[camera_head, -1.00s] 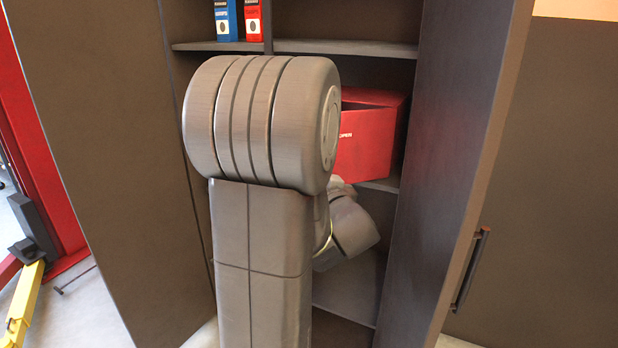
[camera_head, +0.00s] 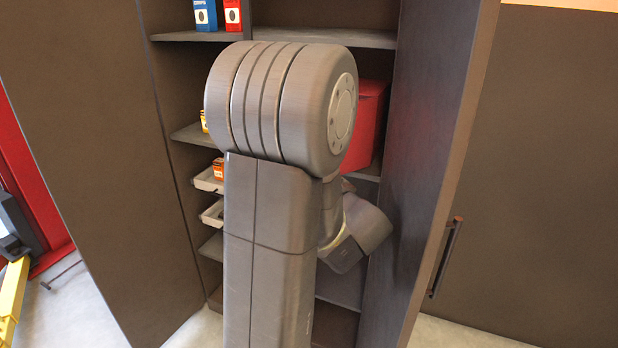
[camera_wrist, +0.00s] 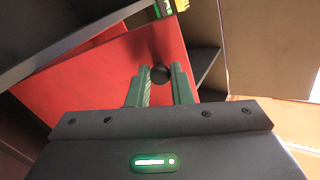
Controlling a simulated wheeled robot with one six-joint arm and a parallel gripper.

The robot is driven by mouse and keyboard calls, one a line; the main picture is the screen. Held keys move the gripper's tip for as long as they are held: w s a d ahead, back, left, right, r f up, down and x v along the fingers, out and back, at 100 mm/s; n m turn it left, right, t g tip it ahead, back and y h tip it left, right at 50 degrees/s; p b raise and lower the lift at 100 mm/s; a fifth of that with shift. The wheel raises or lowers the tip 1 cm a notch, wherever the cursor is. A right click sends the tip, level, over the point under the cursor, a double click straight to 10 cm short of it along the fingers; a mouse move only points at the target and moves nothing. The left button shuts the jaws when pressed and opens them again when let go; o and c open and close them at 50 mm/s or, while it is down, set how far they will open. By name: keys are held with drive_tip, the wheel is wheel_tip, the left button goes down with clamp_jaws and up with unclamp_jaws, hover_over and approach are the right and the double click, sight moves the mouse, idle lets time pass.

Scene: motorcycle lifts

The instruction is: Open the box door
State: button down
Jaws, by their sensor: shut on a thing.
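The red box (camera_head: 369,122) sits on a shelf inside the tall dark cabinet, at its right side. In the head view my arm hides most of it. In the wrist view its red front panel (camera_wrist: 80,85) fills the left and middle, tilted in the picture. A small dark round knob (camera_wrist: 160,75) stands out from the panel. My gripper (camera_wrist: 160,73) has its two green fingers on either side of the knob, shut on it. The head view does not show my gripper. I cannot tell how far the box door stands open.
Tall cabinet doors stand open on the left (camera_head: 85,150) and right (camera_head: 450,140); the right one has a bar handle (camera_head: 445,257). Blue (camera_head: 205,14) and red (camera_head: 232,14) packets stand on the upper shelf (camera_head: 330,38). Small trays (camera_head: 208,180) show lower left.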

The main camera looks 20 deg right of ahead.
drive_tip(key=c, duration=1.3)
unclamp_jaws()
drive_tip(key=shift+r, duration=0.1)
wheel_tip(320, 180, up, 10)
drive_tip(key=p, duration=0.2)
drive_tip(key=shift+d, duration=0.15)
